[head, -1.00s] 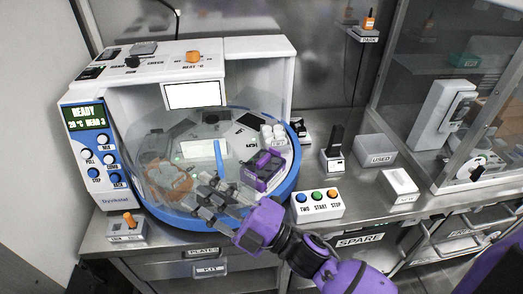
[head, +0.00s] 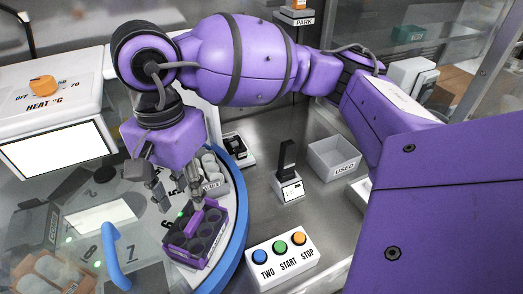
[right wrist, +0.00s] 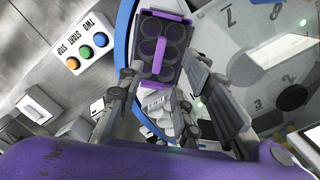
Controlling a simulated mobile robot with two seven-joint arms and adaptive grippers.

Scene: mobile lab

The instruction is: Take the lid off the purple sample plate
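The purple sample plate (head: 188,254) sits on the round turntable, near its blue rim. Dark round wells show in it, and a purple bar handle (head: 206,217) stands across its top; whether the lid is clear is hard to tell. In the right wrist view the plate (right wrist: 142,31) and handle (right wrist: 160,58) are at top centre. My right gripper (head: 178,192) points down just above the plate, its fingers apart and nothing between them. In the right wrist view the right gripper (right wrist: 168,90) is also open, with the handle ahead of the fingers. My left gripper is not visible.
A clear cover with a blue handle (head: 114,262) spans the turntable's left. A rack of white-topped tubes (head: 213,176) stands just behind the plate. A button box (head: 283,262), a black device on a stand (head: 288,180) and a USED bin (head: 333,160) stand right on the steel bench.

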